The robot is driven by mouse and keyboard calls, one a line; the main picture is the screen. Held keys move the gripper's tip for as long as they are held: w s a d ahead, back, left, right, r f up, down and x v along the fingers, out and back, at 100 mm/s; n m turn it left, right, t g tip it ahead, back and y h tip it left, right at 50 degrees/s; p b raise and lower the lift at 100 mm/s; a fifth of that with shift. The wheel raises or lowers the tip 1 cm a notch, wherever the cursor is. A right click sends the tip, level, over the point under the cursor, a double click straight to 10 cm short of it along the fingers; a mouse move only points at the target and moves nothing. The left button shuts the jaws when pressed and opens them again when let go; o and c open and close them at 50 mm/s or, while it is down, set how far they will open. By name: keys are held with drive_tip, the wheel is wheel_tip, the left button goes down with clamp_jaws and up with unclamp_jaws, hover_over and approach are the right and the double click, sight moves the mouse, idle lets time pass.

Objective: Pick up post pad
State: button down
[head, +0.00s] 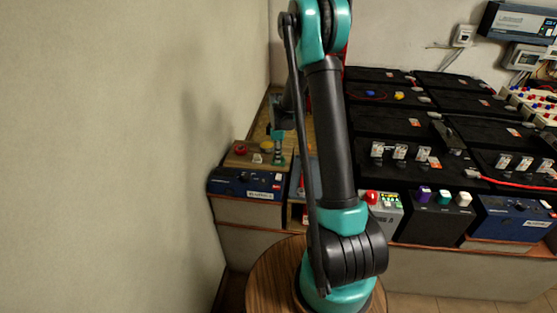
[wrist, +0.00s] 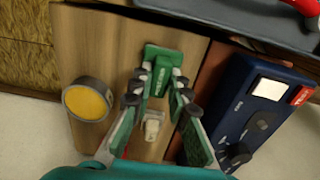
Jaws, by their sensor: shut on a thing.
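A small green piece with pale lettering (wrist: 161,66), which I take to be the post pad, is between my fingertips in the wrist view. My gripper (wrist: 158,83) is shut on it, with a finger on each side. The piece is over the wooden board (wrist: 87,45); I cannot tell if it touches the board.
A yellow round pad in a grey ring (wrist: 88,100) and a small pale block (wrist: 152,127) are on the board. A blue device box (wrist: 250,108) stands close to the right. In the head view a red piece (head: 241,148) lies left. Black batteries (head: 390,121) fill the right; the wall is left.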

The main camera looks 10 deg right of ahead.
wheel_tip(320, 180, up, 20)
idle(0.6)
drive_tip(key=c, duration=2.1)
unclamp_jaws()
clamp_jaws()
